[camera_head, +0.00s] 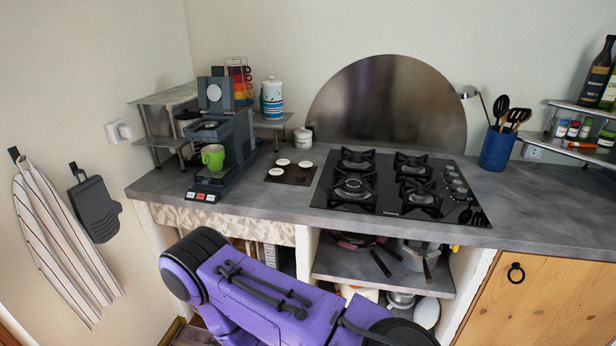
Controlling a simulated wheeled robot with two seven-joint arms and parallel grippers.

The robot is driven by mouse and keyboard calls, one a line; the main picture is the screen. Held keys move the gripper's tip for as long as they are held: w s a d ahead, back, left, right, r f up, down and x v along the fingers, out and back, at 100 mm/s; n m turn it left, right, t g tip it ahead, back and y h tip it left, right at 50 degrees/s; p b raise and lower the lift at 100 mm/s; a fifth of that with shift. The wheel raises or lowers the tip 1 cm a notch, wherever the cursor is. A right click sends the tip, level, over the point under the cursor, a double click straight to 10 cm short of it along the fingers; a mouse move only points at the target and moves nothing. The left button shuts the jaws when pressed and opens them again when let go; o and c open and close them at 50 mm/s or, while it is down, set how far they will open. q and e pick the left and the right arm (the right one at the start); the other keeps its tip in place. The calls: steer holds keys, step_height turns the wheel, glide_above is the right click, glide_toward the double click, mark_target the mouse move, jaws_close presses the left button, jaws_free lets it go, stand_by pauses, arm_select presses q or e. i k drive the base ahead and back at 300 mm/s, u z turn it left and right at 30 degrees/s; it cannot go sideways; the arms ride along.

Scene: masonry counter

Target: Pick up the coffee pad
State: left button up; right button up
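Three white round coffee pads (305,164) lie on a small dark square tray (291,180) on the counter, between the coffee machine and the hob. A dark grey coffee machine (237,140) stands left of the tray. Its upper lid (214,94) stands upright and shows a pale disc on its face. A green cup (213,157) sits at the machine's front. A purple part of my own arm crosses the bottom centre, in front of the counter. Neither of my grippers shows in the head view, so their state is hidden.
A black gas hob (397,186) lies right of the tray. A blue utensil holder (496,149) stands farther right. A small lidded jar (303,138) stands behind the tray. A grey shelf (165,95) stands left of the machine. The counter strip (270,203) before the tray is clear.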

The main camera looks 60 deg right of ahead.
mark_target(275, 172)
steer(key=k, duration=0.2)
steer(key=z, duration=2.35)
steer(key=i, duration=0.25)
